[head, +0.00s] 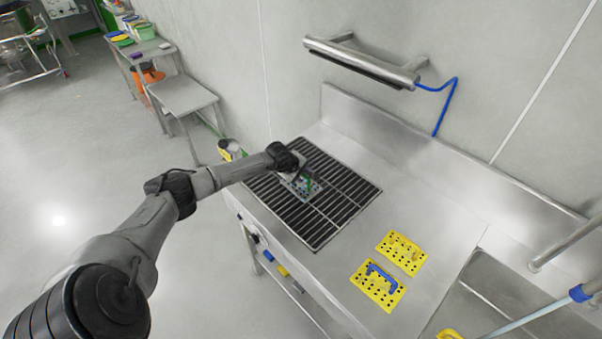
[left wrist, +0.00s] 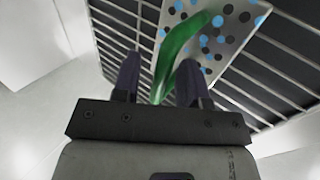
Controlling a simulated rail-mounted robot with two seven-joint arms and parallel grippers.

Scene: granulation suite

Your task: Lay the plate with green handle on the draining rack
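The plate (head: 293,186) is light grey with blue and black spots and has a green handle (head: 309,184). It appears to lie on the dark bars of the draining rack (head: 335,208). The left wrist view shows the plate (left wrist: 228,32) over the rack bars (left wrist: 282,75), with its green handle (left wrist: 178,55) rising toward my gripper. My left gripper (head: 300,171) is at the plate, partly covering it in the head view. In the left wrist view its two dark fingers (left wrist: 158,75) stand apart, with the handle's end between them and a gap at the left finger. My right gripper is not in view.
Two yellow perforated plates lie on the steel counter right of the rack, one with a blue handle (head: 382,277), one with a yellow handle (head: 404,250). A wall-mounted steel bar (head: 360,62) with a blue hose is above. A small steel table (head: 183,95) stands behind left.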

